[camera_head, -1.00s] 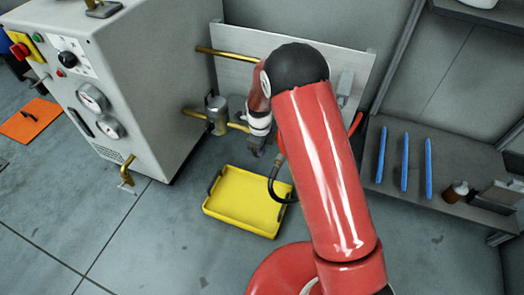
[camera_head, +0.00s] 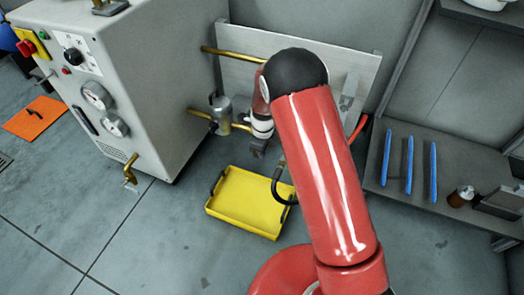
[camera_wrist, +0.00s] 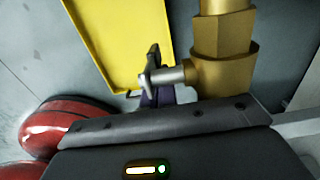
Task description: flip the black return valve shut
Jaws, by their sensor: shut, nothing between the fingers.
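The valve's dark lever (camera_wrist: 153,62) shows in the wrist view on a short steel stem, beside a brass valve body (camera_wrist: 224,75). The lever appears edge-on, so its exact angle is hard to tell. My gripper (camera_head: 258,152) hangs below the lower brass pipe in the head view, just right of the steel cylinder. In the wrist view my gripper's dark fingers (camera_wrist: 158,97) are shut and empty, close to the stem and lever. Contact cannot be made out. In the head view my arm hides the pipe's right part, and the lever is not clear there.
A yellow tray (camera_head: 213,207) lies on the floor below my gripper. A grey machine cabinet (camera_head: 160,120) with gauges stands to the left. A pale panel (camera_head: 345,62) stands behind the pipes. A shelf (camera_head: 455,160) with blue rods is at right.

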